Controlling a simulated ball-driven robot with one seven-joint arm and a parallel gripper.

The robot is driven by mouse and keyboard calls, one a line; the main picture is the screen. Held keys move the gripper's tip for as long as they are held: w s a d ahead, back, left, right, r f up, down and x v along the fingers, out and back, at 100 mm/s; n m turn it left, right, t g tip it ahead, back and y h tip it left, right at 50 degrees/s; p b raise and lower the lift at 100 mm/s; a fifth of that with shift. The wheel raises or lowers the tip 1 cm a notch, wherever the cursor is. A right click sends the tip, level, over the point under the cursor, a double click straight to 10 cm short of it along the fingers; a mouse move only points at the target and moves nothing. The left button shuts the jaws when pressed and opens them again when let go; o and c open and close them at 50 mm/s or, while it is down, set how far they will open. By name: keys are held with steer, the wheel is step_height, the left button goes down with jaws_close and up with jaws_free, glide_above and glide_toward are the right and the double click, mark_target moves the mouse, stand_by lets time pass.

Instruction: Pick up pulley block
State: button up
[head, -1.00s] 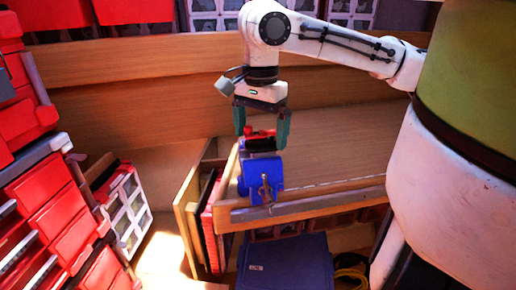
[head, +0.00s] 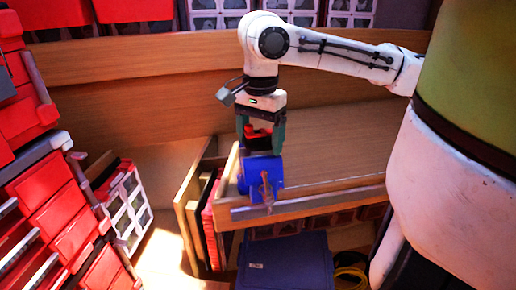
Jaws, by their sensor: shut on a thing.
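The pulley block (head: 257,133) appears to be the small red and dark thing behind the blue object at the left end of the wooden shelf. My gripper (head: 260,146) points down over it, with one green finger on each side. The fingers are shut on it. Its lower part is hidden behind the blue object, so I cannot tell whether it still touches the shelf.
A blue rounded object (head: 259,172) sits at the shelf's front edge, just in front of my gripper. The wooden shelf (head: 335,150) is clear to the right. Red drawers (head: 55,195) stand left. A blue bin (head: 285,265) and yellow coil (head: 350,280) are below.

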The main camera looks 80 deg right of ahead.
steer(key=shift+d, duration=0.1)
steer(key=shift+c, duration=0.7)
steer(key=shift+r, duration=0.1)
